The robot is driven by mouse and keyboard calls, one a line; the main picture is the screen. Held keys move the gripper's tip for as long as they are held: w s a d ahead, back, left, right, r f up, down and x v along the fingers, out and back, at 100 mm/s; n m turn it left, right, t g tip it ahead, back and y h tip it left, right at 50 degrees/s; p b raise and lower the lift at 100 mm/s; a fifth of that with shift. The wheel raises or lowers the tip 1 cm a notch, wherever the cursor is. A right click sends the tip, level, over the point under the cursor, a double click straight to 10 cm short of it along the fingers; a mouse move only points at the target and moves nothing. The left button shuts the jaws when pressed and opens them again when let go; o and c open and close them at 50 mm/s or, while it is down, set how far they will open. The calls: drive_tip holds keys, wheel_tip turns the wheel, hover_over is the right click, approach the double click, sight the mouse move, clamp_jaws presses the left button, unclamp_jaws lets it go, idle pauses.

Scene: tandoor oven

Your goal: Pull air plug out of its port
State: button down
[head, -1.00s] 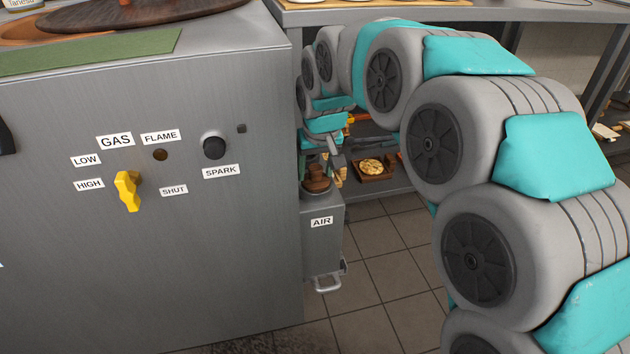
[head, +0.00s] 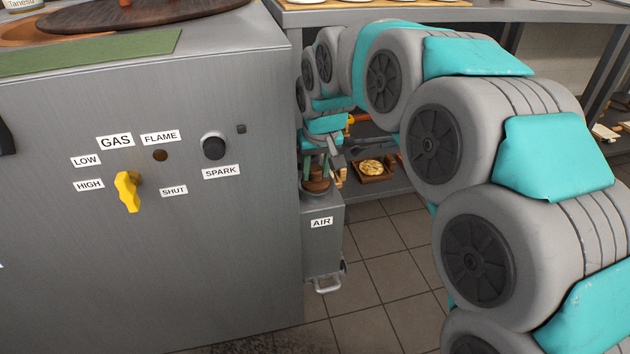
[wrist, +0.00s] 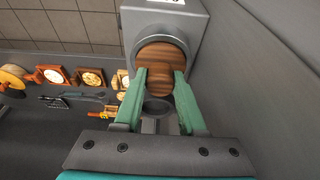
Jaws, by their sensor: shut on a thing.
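The air plug is a brown wooden stopper (head: 317,186) at the top of the grey box labelled AIR (head: 322,250), beside the oven. In the wrist view the round plug (wrist: 160,58) sits at the grey port's ring (wrist: 187,47), with a dark opening showing just below it. My gripper (wrist: 159,78) has its two green fingers closed on the plug's narrower grip. Whether the plug is still partly seated in the port is hard to tell. In the head view my gripper (head: 320,165) is small and partly hidden behind my arm.
The oven's front panel (head: 150,240) stands close left, with a yellow gas lever (head: 128,191) and a black spark knob (head: 214,146). A shelf behind holds a wooden tray with food (head: 372,168). The tiled floor (head: 390,255) is clear right of the air box.

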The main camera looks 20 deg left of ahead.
sight(316, 169)
drive_tip(key=shift+s+d+f, duration=0.15)
drive_tip(key=shift+s+f, duration=0.1)
drive_tip(key=shift+f, duration=0.3)
drive_tip(key=shift+w+r+p, duration=0.15)
drive_tip(key=shift+r+p, duration=0.35)
drive_tip(key=shift+r, duration=0.7)
drive_tip(key=shift+r, duration=0.2)
drive_tip(key=shift+w+r+p, duration=0.1)
drive_tip(key=shift+r+p, duration=1.15)
drive_tip(key=shift+r, duration=1.95)
